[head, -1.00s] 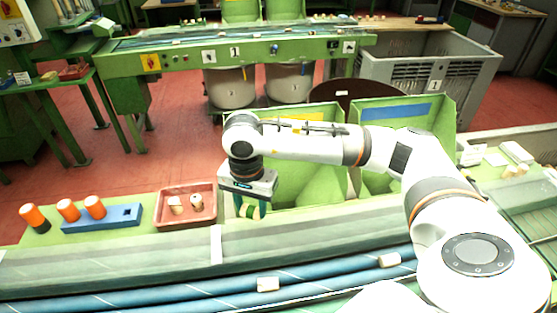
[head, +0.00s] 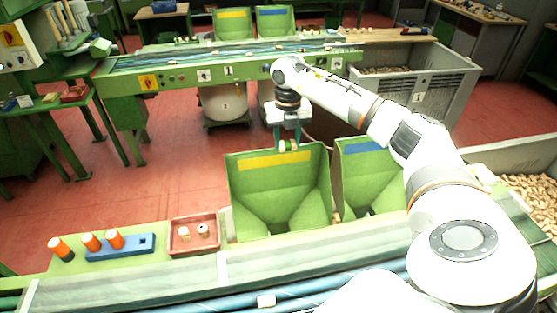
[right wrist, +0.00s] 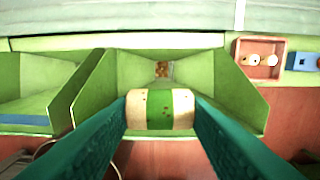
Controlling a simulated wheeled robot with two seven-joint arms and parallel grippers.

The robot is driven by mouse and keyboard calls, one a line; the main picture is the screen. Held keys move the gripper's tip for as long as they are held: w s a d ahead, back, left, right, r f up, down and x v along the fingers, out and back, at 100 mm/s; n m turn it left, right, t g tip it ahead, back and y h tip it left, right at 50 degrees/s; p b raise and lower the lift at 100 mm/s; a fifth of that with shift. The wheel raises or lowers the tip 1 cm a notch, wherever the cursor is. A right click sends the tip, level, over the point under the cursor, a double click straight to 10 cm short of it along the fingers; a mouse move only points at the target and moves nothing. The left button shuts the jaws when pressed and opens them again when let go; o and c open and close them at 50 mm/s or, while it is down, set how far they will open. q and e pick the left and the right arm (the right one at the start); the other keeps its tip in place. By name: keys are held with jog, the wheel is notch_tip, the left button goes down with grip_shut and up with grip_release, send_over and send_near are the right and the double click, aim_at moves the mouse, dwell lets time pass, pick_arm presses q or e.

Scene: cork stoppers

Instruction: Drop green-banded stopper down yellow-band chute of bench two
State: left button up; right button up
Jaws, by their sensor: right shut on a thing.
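My right gripper (head: 288,142) is shut on the green-banded stopper (head: 287,147), a pale cork with a green band around its middle. In the right wrist view the stopper (right wrist: 160,108) lies crosswise between the teal fingers. It is held at the top of the far wall of the near bench's yellow-band chute (head: 282,190), in line with its yellow band (head: 270,160). The wrist view shows the chute's sloped inside (right wrist: 135,72) beyond the stopper, with brown cork at its bottom opening. The blue-band chute (head: 360,165) stands to the right. My left gripper is not in view.
A red tray (head: 172,250) with two stoppers and a blue rack (head: 105,252) near orange-topped pieces sit left on the near bench. A conveyor (head: 240,300) runs along its front. A far bench (head: 180,72), marked 1, has similar chutes. A grey bin (head: 450,90) stands right.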

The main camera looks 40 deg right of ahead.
jog(key=shift+f, duration=0.75)
notch_tip(320, 180, down, 5)
jog(key=b, duration=0.3)
jog(key=shift+r, duration=0.2)
jog(key=o, duration=1)
jog(key=shift+o, duration=0.2)
jog(key=shift+r, duration=0.1)
notch_tip(320, 180, up, 11)
jog(key=b, duration=0.3)
jog(key=shift+r+b, duration=0.3)
jog(key=shift+r, duration=0.15)
